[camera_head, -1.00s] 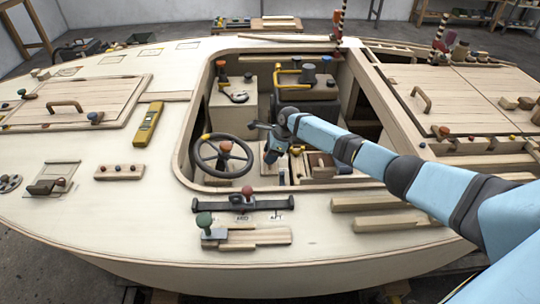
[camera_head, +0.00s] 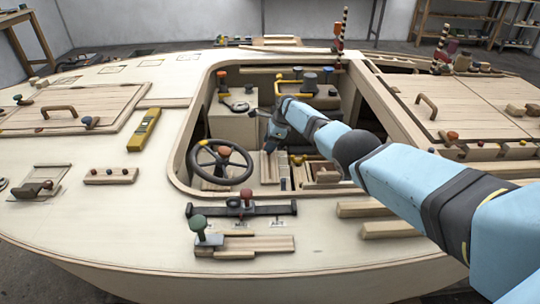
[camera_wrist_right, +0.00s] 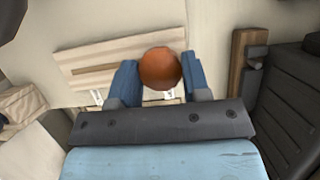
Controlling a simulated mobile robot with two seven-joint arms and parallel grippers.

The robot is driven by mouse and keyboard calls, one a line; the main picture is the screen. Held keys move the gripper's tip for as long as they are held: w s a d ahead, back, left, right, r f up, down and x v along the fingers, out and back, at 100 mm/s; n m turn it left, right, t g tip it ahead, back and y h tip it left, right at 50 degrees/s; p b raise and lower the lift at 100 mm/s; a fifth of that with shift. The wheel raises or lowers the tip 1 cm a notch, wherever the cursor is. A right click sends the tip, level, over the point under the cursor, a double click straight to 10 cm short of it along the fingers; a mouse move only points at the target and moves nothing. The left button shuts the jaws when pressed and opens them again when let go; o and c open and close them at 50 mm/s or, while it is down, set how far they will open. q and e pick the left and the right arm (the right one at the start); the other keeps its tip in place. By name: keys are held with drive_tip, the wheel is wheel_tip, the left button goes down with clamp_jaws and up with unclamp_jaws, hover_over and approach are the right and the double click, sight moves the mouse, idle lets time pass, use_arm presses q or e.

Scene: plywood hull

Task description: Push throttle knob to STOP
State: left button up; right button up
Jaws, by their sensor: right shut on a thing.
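The orange-brown ball of the throttle knob (camera_wrist_right: 160,68) sits between the two blue fingers of my right gripper (camera_wrist_right: 160,74) in the right wrist view. The gripper is shut on it. Below the knob lies a pale wooden plate (camera_wrist_right: 88,66) with a long slot, and small white labels show by its near edge, too small to read. In the head view my right gripper (camera_head: 270,144) points down into the cockpit, beyond the slotted plate (camera_head: 269,168) and right of the steering wheel. The knob is hidden there by the gripper. My left gripper is not in view.
The steering wheel (camera_head: 222,161) stands close to the left of the gripper. A black bar with a red knob (camera_head: 246,193) and a green-knobbed lever (camera_head: 199,224) are on the near deck. Seat boxes with dark objects stand at the cockpit's back.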

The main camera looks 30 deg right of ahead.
drive_tip(key=shift+w+d+r, duration=0.15)
drive_tip(key=shift+r, duration=0.05)
drive_tip(key=o, duration=1.2)
drive_tip(key=shift+w, duration=0.1)
drive_tip(key=shift+o, duration=0.4)
drive_tip(key=shift+f, duration=0.2)
drive_tip(key=shift+r, duration=0.15)
